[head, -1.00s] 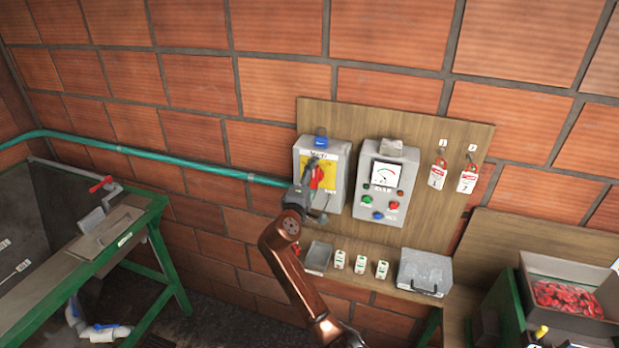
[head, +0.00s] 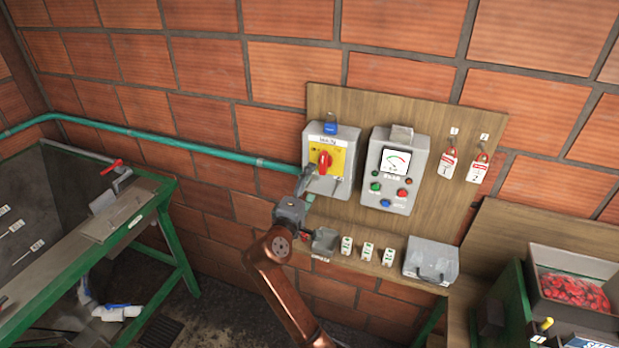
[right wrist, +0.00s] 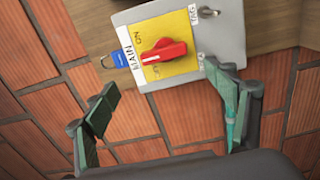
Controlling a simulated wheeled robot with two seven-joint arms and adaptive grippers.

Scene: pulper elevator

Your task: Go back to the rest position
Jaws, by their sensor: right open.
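My right gripper (head: 306,185) is in front of the lower left of the main switch box, with its copper-coloured arm coming up from below. In the right wrist view the gripper (right wrist: 165,110) has its two fingers wide apart with nothing between them. The red rotary switch (head: 324,162) sits on a yellow plate on the grey box (head: 345,187). The same red switch (right wrist: 163,52) shows beyond the fingertips in the right wrist view, apart from them. My left gripper is not in view.
A control box (head: 398,170) with a gauge and buttons stands beside the switch. Two red-and-white tags (head: 448,163) hang to the right. A shelf holds small breakers (head: 367,251) and a grey metal box (head: 431,262). A green-framed table (head: 120,225) is at left, a red-filled crate (head: 577,292) at right.

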